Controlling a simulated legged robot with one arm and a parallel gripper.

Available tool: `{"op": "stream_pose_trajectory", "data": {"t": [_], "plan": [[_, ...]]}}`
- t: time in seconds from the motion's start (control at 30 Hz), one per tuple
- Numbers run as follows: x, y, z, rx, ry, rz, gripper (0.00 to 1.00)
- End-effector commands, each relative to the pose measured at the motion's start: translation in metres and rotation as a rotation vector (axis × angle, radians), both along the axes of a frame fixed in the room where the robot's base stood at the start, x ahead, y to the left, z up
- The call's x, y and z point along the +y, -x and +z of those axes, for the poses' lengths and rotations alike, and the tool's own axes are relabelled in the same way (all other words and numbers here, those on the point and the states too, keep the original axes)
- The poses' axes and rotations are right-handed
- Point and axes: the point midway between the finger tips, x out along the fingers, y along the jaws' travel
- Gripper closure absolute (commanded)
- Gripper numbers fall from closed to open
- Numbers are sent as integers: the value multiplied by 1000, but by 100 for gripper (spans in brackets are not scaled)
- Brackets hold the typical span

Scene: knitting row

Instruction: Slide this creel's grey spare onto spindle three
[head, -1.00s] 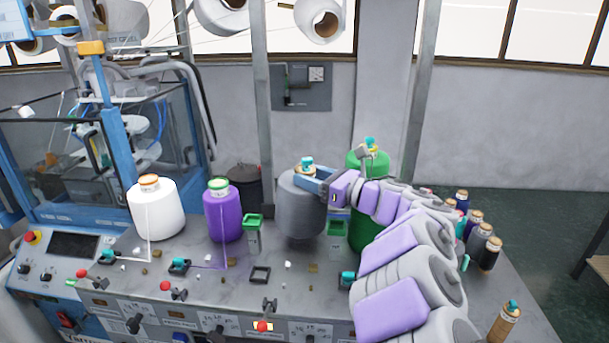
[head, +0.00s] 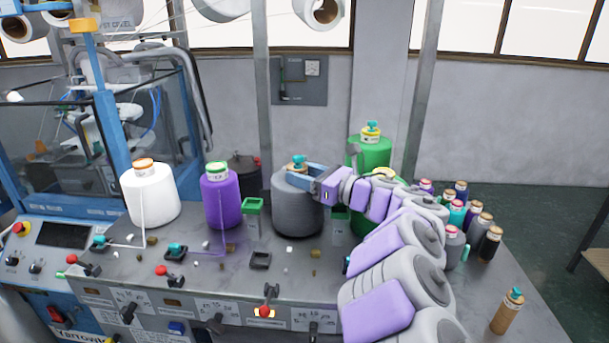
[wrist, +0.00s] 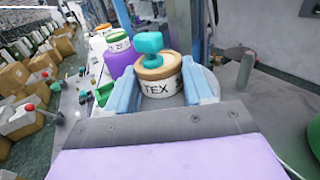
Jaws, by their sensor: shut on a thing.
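The grey yarn package (head: 297,212) is upright in the head view, right of the purple one. My gripper (head: 296,173) is shut around the neck of its tan tube. In the wrist view, my gripper (wrist: 160,92) has one blue finger on each side of the "TEX"-labelled tube (wrist: 159,78) with its teal cap. The package's underside is hidden, so I cannot tell whether it touches the deck or is around a spindle. A bare grey upright peg (wrist: 246,70) shows in the wrist view; I cannot tell which spindle it is.
White (head: 151,195) and purple (head: 221,203) packages stand to the left. A green package (head: 371,152) stands behind my arm. Several small spools (head: 479,232) stand at the right, and a tan one (head: 507,312) at the front right. A green-topped post (head: 252,218) is beside the grey package.

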Motion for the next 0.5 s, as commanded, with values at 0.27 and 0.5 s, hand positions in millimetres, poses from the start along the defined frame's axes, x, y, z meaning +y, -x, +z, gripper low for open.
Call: {"op": "stream_pose_trajectory", "data": {"t": [0.27,0.5], "plan": [[-1,0,2,-3,-3,0,45],[-1,-1,1,-1,-2,-1,22]]}}
